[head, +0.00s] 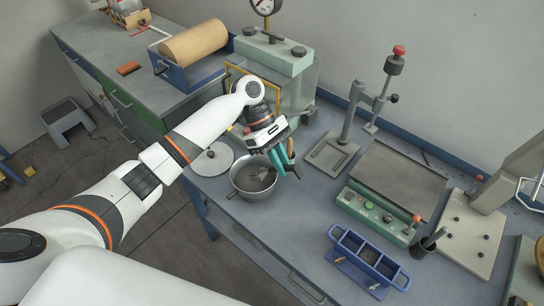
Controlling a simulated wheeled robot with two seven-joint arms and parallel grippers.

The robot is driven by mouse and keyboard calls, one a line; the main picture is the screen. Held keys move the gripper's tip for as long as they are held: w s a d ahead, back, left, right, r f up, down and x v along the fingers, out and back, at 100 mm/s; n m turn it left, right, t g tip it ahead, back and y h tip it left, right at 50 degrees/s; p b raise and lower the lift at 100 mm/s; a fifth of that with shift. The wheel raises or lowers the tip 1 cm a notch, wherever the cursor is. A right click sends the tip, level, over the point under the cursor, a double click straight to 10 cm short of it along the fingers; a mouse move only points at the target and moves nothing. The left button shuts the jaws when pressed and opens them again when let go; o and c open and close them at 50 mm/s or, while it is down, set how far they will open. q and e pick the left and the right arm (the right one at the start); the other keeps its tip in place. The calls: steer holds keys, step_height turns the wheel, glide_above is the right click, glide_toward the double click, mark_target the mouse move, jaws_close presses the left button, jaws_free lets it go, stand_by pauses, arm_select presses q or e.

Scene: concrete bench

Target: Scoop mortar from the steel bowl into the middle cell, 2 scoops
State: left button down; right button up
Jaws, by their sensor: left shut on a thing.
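The steel bowl (240,190) stands on the bench near its front edge, with dark grey mortar (262,176) inside. My left gripper (284,163) is at the bowl's right rim, pointing down. It is shut on the scoop (291,150), of which a brownish handle shows; the scoop's lower end is hard to make out against the gripper. The blue three-cell mould (348,266) stands at the front right of the bowl, apart from the gripper. Its middle cell (369,254) opens upward; its contents are too small to tell. My right gripper is not in view.
A round grey lid-like plate (212,160) lies left of the bowl. A green machine with a flat grey top (398,180) stands behind the mould, and a metal stand (335,150) is behind it to the left. Bare bench (290,215) lies between bowl and mould.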

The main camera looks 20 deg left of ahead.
arm_select(q)
steer(key=f+y+b, duration=0.1)
steer(key=y+b, duration=0.1)
steer(key=w+f+m+y+b, duration=0.1)
steer(key=f+y+b, duration=0.1)
steer(key=f+m+y+b, duration=0.1)
steer(key=f+y+b, duration=0.1)
steer(key=shift+w+a+t, duration=0.15)
steer(key=shift+a+t, duration=0.1)
steer(key=shift+t, duration=0.15)
stand_by(0.8)
